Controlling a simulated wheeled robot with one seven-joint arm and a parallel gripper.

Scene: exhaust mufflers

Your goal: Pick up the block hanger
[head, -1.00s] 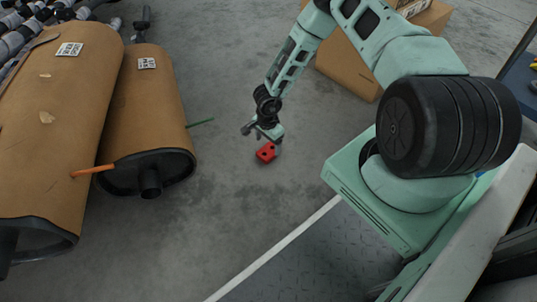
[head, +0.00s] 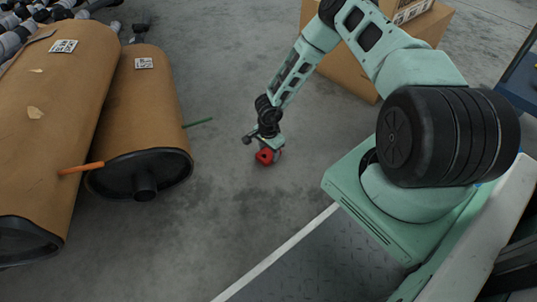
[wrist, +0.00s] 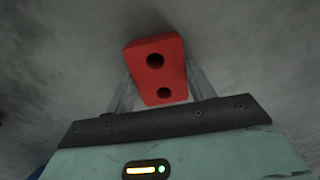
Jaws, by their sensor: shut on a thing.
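The block hanger (head: 265,157) is a small red block with two dark round holes. In the head view it is low over or on the grey floor, near the middle; I cannot tell if it touches the floor. In the wrist view the block hanger (wrist: 156,68) stands between the two pale fingers, its holed face towards the camera. My gripper (wrist: 158,90) is shut on it, one finger at each side. In the head view my gripper (head: 268,150) reaches down from above, and its fingertips are partly hidden behind the block.
Two brown wrapped mufflers (head: 150,115) lie at the left, with an orange rod (head: 80,168) and a green rod (head: 198,123) sticking out. A cardboard box (head: 345,72) stands behind my arm. The floor around the block is clear.

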